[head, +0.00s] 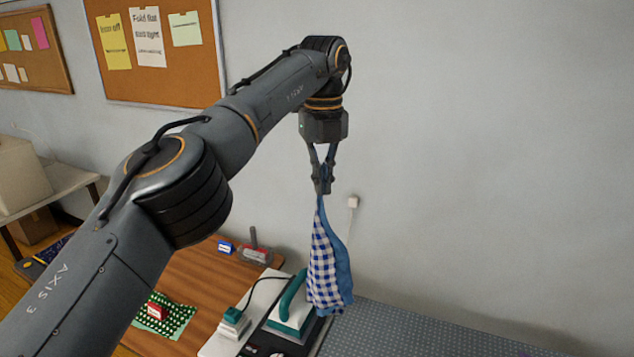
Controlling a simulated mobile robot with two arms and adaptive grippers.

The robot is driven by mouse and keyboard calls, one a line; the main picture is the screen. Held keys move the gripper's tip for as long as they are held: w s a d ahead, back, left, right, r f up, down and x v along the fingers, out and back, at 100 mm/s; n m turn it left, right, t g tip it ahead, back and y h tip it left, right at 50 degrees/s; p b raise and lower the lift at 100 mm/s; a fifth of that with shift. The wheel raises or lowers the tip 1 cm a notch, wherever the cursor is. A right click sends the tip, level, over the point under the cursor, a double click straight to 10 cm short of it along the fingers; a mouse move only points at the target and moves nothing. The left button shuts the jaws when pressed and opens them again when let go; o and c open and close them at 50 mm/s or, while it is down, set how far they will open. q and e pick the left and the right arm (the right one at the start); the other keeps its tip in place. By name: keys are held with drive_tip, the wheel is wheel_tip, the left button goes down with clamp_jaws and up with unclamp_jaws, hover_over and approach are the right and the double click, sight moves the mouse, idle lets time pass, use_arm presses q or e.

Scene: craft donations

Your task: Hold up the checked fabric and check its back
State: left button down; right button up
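The checked fabric (322,266) is blue and white on one face and plain blue along its right side. It hangs in loose folds from my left gripper (322,188). The gripper points down and its fingers are shut on the fabric's top. The plain blue side shows only as a strip; most of that face is hidden by the folds. The fabric's lower end hangs in front of an iron with a teal handle (292,297); I cannot tell whether they touch. My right gripper is not in view.
A wooden table (210,280) holds a green patterned cloth (178,318) with a red object on it. A grey dotted surface (410,335) lies at the lower right. A wall with corkboards (190,75) stands behind. Free air lies right of the fabric.

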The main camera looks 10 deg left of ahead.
use_arm(q)
drive_tip(key=shift+w+d, duration=0.15)
drive_tip(key=shift+d, duration=0.1)
drive_tip(key=s+a+f+b, duration=0.7)
drive_tip(key=s+f+b, duration=0.1)
drive_tip(key=f, duration=0.6)
drive_tip(key=s+a+f+b, duration=0.8)
drive_tip(key=s+f+b, duration=0.1)
drive_tip(key=f, duration=0.6)
drive_tip(key=s+a+f+b, duration=0.8)
drive_tip(key=s+f+b, duration=0.1)
drive_tip(key=f, duration=0.5)
drive_tip(key=shift+s+f, duration=0.3)
drive_tip(key=shift+f, duration=0.1)
